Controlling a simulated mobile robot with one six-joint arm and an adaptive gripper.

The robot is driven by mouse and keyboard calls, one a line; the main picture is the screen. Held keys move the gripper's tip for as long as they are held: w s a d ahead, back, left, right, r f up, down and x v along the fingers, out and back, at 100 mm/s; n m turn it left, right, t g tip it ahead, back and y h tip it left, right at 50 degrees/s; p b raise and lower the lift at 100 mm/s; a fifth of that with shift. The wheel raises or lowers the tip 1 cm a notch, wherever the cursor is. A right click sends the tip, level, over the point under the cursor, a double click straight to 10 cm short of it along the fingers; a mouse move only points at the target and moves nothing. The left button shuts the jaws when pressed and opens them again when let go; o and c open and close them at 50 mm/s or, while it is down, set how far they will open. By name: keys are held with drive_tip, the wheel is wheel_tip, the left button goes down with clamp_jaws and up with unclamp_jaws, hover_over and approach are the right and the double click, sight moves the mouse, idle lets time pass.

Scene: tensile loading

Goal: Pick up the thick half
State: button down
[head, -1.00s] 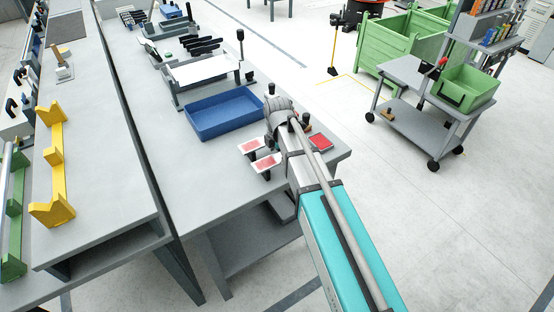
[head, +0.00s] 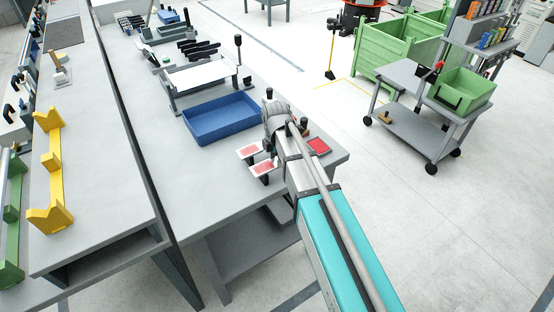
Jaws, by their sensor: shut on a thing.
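My gripper (head: 270,146) points down at the near right end of the grey bench, below my grey wrist. It is small and mostly hidden by the wrist and arm. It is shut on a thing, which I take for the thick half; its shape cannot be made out. Two small pale plates with red tops, a rear one (head: 249,151) and a front one (head: 264,167), stand on dark supports just left of the gripper. No specimen half can be told apart on them.
A blue tray (head: 188,128) lies behind the plates on the bench (head: 200,180). A red-topped block (head: 319,146) is right of my arm. Dark knobs (head: 270,93) stand close behind my wrist. A trolley with a green bin (head: 462,90) is at the right, across clear floor.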

drive_tip(key=shift+r+p, duration=1.05)
drive_tip(key=shift+r, duration=0.15)
drive_tip(key=s+d+r+p, duration=0.1)
drive_tip(key=s+r+p, duration=0.9)
drive_tip(key=s, duration=0.4)
drive_tip(key=shift+d+r, duration=0.2)
drive_tip(key=shift+d, duration=0.2)
drive_tip(key=shift+f, duration=0.1)
